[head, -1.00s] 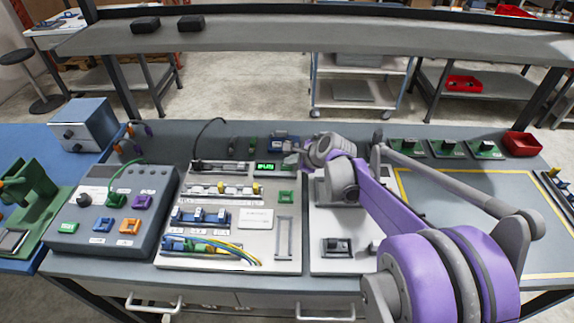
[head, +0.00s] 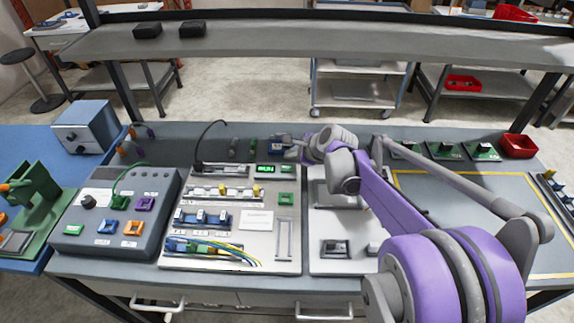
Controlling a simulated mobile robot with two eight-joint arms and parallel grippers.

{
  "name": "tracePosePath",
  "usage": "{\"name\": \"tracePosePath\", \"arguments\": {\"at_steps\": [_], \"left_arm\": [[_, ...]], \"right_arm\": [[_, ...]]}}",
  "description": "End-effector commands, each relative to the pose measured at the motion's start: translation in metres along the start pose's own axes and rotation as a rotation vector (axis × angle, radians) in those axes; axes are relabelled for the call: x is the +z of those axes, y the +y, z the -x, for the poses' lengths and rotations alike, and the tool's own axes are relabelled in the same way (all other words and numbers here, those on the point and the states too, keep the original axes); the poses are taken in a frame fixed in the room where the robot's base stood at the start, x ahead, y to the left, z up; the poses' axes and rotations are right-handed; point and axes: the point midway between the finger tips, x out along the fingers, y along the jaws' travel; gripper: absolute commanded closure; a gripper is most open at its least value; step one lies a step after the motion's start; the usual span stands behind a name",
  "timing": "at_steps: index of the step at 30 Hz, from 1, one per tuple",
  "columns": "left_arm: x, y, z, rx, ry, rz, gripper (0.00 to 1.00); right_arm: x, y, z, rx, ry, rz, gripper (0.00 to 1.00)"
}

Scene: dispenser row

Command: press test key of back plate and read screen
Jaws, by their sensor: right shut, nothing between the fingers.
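A light grey plate (head: 231,211) with rows of terminals, wires and small modules lies on the middle of the bench. A small dark screen (head: 266,169) with lit green characters sits at its far right corner; the characters are too small to read surely. I cannot pick out the test key. My left gripper is not in view.
A grey control box (head: 112,252) stands left of the plate. A second light plate (head: 318,262) lies right of it, partly under my right arm. Green modules (head: 444,149) and a red bin (head: 518,146) stand at the back right. A shelf (head: 300,38) spans behind.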

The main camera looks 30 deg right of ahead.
Motion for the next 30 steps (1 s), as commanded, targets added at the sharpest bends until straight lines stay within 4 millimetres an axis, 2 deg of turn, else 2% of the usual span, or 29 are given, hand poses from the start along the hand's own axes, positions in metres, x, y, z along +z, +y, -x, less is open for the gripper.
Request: {"name": "tracePosePath", "arguments": {"at_steps": [1,8,30], "left_arm": [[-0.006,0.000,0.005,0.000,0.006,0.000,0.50],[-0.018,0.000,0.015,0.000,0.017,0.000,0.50],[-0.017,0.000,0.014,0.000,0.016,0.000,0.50]], "right_arm": [[0.005,-0.006,0.006,-0.003,-0.002,0.000,1.00],[0.015,-0.015,0.019,-0.001,-0.001,0.000,1.00],[0.014,-0.014,0.019,0.000,0.000,0.001,1.00]]}}
